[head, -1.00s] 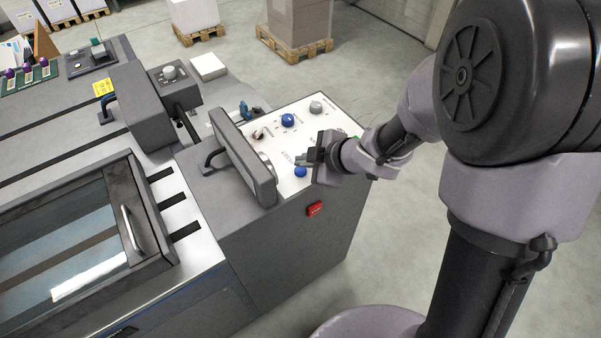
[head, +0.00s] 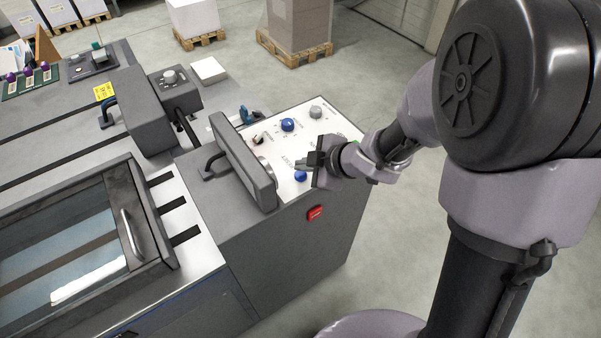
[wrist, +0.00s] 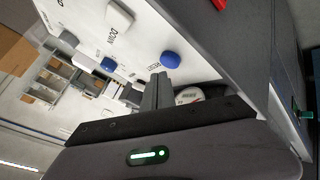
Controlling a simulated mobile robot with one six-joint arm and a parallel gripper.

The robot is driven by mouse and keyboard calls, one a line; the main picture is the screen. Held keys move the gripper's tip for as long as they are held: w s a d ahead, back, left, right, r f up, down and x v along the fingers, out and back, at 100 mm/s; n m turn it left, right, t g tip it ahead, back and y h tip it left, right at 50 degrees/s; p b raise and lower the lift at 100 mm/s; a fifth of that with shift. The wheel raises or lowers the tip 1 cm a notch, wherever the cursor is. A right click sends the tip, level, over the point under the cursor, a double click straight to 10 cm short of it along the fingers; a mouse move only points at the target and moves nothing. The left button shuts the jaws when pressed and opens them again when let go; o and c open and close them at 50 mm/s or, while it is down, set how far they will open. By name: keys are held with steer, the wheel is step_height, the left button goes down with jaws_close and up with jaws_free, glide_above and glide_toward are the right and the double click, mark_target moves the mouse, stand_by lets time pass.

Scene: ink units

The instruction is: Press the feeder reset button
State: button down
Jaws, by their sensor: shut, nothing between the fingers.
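The control panel (head: 330,113) is a white sloped plate on a grey machine. A blue button (head: 300,176) sits near its front edge; in the wrist view the blue button (wrist: 171,60) has a small label beside it that seems to read RESET. My gripper (head: 301,163) is shut and empty, over the panel's front part. In the wrist view the closed fingertips (wrist: 160,77) are close by the blue button, just below it in the picture. I cannot tell whether they touch. A second blue button (head: 288,124) is farther back on the panel.
A grey upright plate (head: 244,160) stands just left of my gripper. A grey knob (head: 316,111) is at the panel's back. A red switch (head: 315,213) is on the machine's front side. The floor right of the machine is clear.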

mark_target(304, 176)
stand_by(0.8)
steer(key=shift+f, duration=0.45)
steer(key=shift+f+b, duration=0.4)
steer(key=shift+b, duration=0.15)
stand_by(0.6)
steer(key=shift+r+p, duration=0.85)
steer(key=shift+p, duration=0.1)
step_height(304, 176, up, 5)
steer(key=p, duration=0.5)
steer(key=shift+r, duration=0.15)
